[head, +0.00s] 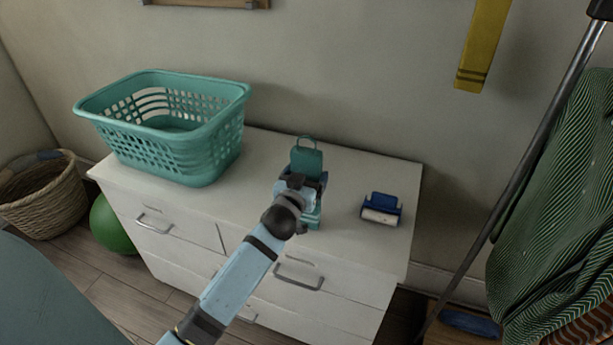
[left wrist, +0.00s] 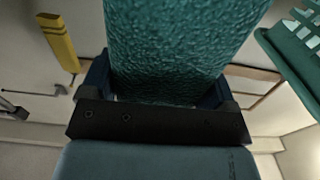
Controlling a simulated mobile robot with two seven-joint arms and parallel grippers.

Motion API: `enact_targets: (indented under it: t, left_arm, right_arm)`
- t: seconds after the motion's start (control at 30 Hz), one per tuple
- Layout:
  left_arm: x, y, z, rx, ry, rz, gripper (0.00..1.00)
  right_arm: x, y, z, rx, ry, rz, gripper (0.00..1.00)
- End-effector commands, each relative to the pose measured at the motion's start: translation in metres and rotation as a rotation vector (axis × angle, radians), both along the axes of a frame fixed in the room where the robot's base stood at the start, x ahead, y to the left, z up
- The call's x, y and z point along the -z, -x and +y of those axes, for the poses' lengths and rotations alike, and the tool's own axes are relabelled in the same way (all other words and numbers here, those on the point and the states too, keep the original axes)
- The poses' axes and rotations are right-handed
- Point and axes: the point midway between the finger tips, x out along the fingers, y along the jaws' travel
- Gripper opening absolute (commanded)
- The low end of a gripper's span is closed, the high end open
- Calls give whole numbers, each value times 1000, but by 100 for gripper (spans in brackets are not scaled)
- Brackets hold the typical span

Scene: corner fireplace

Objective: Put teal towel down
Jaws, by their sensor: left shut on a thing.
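The teal towel (head: 307,160) is a small folded piece with a loop at its top, at the middle of the white dresser top. My left gripper (head: 303,184) is shut on it from the front. In the left wrist view the towel (left wrist: 180,45) fills the upper middle, between the fingers of the gripper (left wrist: 160,88). Part of the towel shows below the gripper near the dresser's front edge. Whether it touches the dresser top is hard to tell. My right gripper is not in view.
A teal laundry basket (head: 200,148) stands on the left of the white dresser (head: 345,176). A blue and white roller-like item (head: 381,209) lies at its right. The dresser top between them is clear. A metal pole (head: 530,160) and green striped cloth (head: 560,200) are at right.

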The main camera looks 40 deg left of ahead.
Motion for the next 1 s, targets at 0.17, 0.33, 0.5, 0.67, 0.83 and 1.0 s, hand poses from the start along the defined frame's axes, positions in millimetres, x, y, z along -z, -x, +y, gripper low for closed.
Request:
enact_targets:
  t: [0.17, 0.33, 0.5, 0.67, 0.83, 1.0]
  left_arm:
    - [4, 0, 0, 0, 1, 0, 49]
    - [3, 0, 0, 0, 0, 0, 100]
    - [0, 0, 0, 0, -1, 0, 100]
    - [1, 14, -4, 1, 1, 2, 100]
    - [2, 50, -12, 0, 3, 2, 100]
    - [2, 85, -21, 0, 2, 1, 100]
  right_arm:
    - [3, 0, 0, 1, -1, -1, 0]
    - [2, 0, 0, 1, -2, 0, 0]
    - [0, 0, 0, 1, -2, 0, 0]
    - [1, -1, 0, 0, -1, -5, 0]
    - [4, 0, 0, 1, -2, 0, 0]
    - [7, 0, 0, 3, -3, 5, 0]
